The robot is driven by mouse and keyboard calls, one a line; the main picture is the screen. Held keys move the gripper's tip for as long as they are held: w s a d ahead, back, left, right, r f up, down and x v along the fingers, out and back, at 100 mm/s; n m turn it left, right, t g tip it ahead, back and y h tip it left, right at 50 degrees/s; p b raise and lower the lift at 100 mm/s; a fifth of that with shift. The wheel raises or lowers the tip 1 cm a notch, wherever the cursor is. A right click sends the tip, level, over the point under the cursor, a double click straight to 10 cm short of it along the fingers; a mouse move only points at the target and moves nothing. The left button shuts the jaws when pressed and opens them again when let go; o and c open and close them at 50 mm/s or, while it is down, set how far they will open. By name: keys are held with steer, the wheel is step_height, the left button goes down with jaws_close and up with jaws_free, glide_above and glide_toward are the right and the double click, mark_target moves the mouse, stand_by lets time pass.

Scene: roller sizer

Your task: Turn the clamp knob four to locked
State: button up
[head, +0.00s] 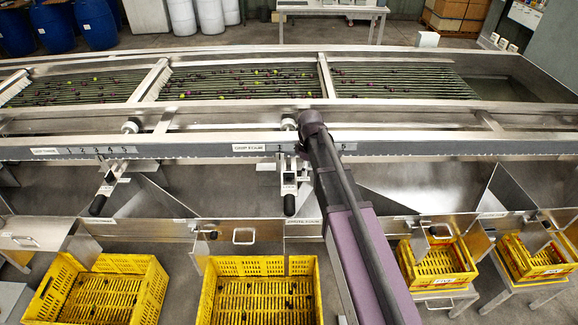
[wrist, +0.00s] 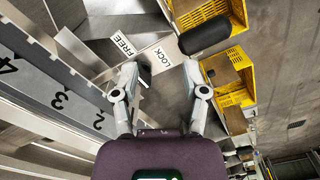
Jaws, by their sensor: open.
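In the wrist view my gripper (wrist: 161,69) is open, with its two fingers apart and nothing between their tips. Just past the fingertips is a pale plate (wrist: 146,52) marked FREE and LOCK. A black rounded handle (wrist: 204,36) lies beyond the right fingertip, apart from it. I cannot tell which clamp number this is. In the head view two clamps with black handles show, one at the left (head: 98,205) and one near the middle (head: 289,204). My arm crosses the machine right of the middle one; my gripper is hidden there.
A numbered scale rail (wrist: 62,98) runs along the left of the wrist view, close to the left finger. In the head view, roller beds (head: 240,84) carry small dark and green fruit. Yellow crates (head: 262,300) stand below the metal chutes along the front.

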mark_target(289, 172)
steer(key=w+a+r+n+p, duration=0.2)
steer(key=w+a+r+n, duration=0.1)
steer(key=w+a+n, duration=0.2)
steer(key=w+a, duration=0.1)
steer(key=w, duration=0.1)
steer(key=shift+w+a+r+n+p, duration=0.15)
steer(key=shift+w+r+n+p, duration=0.2)
steer(key=shift+n, duration=0.05)
steer(key=shift+f, duration=0.1)
step_height(289, 172, down, 14)
steer(key=b, duration=1.3)
steer(key=shift+r+b, duration=0.2)
steer(key=shift+b, duration=0.2)
jaws_close()
steer(key=shift+a, duration=0.1)
